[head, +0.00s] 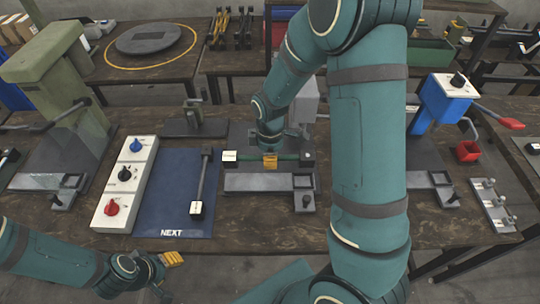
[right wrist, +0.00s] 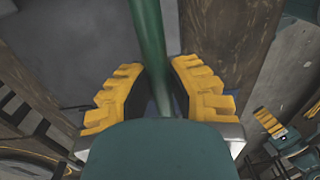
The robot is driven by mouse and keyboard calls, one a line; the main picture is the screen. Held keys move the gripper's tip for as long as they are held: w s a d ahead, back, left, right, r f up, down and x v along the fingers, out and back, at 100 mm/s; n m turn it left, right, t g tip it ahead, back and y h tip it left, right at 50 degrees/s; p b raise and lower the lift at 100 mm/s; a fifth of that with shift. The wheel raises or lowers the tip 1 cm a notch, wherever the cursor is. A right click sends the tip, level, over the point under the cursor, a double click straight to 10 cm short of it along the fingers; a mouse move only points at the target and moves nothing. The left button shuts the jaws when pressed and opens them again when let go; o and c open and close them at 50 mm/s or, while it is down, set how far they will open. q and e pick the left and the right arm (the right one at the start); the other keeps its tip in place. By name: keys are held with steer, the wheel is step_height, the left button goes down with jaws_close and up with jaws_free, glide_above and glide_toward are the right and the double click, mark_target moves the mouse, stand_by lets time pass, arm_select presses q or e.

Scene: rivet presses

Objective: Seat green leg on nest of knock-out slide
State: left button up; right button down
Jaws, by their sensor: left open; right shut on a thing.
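The green leg (head: 290,156) lies level across the picture in the head view, with a white-faced block at its left end and a dark block at its right end. My right gripper (head: 270,161) is shut around its middle. In the right wrist view the green rod (right wrist: 149,45) runs between the yellow fingers (right wrist: 160,95). The leg appears just behind or over a grey slide (head: 265,182) at the middle press; I cannot tell whether it touches anything. The slide's nest is not clearly distinguishable. My left gripper (head: 172,259) is open and empty in front of the table.
A blue mat marked NEXT (head: 165,215) holds a dark leg (head: 203,175) with a white block. A panel with three knobs (head: 125,180) stands left of it. A green press (head: 60,80) is far left, a blue press (head: 440,100) right. My right arm hides much of the middle.

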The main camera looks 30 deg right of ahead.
mark_target(270, 183)
stand_by(0.4)
steer(key=shift+g+y+p, duration=0.5)
steer(key=shift+g+p, duration=0.15)
steer(key=shift+g, duration=0.15)
step_height(270, 183, down, 3)
steer(key=b, duration=0.3)
steer(key=shift+f, duration=0.2)
steer(key=shift+f+b, duration=1.45)
steer(key=shift+f, duration=0.65)
steer(key=shift+f+b, duration=0.5)
steer(key=shift+f, duration=0.2)
steer(key=c, duration=0.9)
jaws_free()
